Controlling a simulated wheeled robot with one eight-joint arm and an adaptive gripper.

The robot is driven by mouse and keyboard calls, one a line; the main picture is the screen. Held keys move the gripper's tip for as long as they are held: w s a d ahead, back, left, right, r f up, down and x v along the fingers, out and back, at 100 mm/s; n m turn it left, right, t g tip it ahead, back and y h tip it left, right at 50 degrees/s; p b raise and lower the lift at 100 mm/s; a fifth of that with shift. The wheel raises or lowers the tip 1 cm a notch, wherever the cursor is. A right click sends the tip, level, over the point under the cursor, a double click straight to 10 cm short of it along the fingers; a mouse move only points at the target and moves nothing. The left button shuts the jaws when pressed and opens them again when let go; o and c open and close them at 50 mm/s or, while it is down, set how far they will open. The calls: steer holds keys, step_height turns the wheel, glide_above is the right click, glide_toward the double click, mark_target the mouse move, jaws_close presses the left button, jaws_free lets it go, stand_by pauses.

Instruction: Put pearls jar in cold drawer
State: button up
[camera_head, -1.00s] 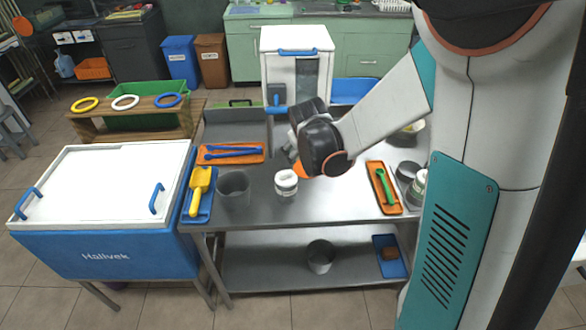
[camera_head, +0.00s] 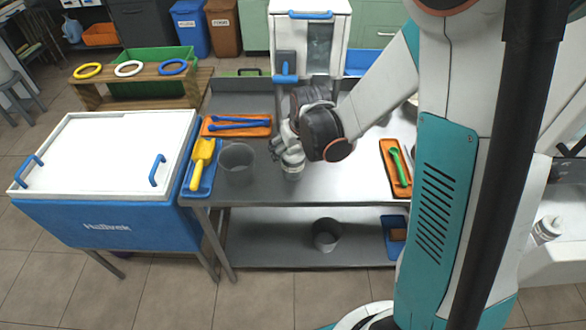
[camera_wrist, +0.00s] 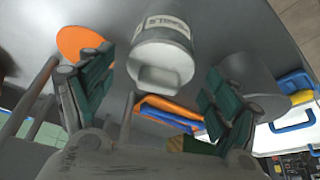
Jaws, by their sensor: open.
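My gripper (camera_head: 285,150) is at the jar's upper part. In the wrist view the jar (camera_wrist: 161,55) sits between the two spread green-padded fingers of my gripper (camera_wrist: 155,85), with gaps visible on both sides. No open drawer shows, and I cannot tell which thing holds the cold drawer. A blue chest (camera_head: 110,232) with a white lid stands at left.
A grey cup (camera_head: 237,165) stands close left of the jar. A blue tray with a yellow scoop (camera_head: 202,165) and an orange tray with blue tongs (camera_head: 237,124) lie beyond it. A white press cabinet (camera_head: 310,25) stands behind. Bare table lies right of the jar.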

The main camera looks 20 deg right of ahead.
steer(key=b+x, duration=0.2)
steer(key=x, duration=0.3)
steer(key=shift+d+f, duration=0.1)
steer(key=shift+f, duration=0.05)
steer(key=shift+s, duration=0.1)
steer(key=shift+c, duration=0.2)
steer(key=c, duration=1.6)
steer(key=shift+o, duration=0.2)
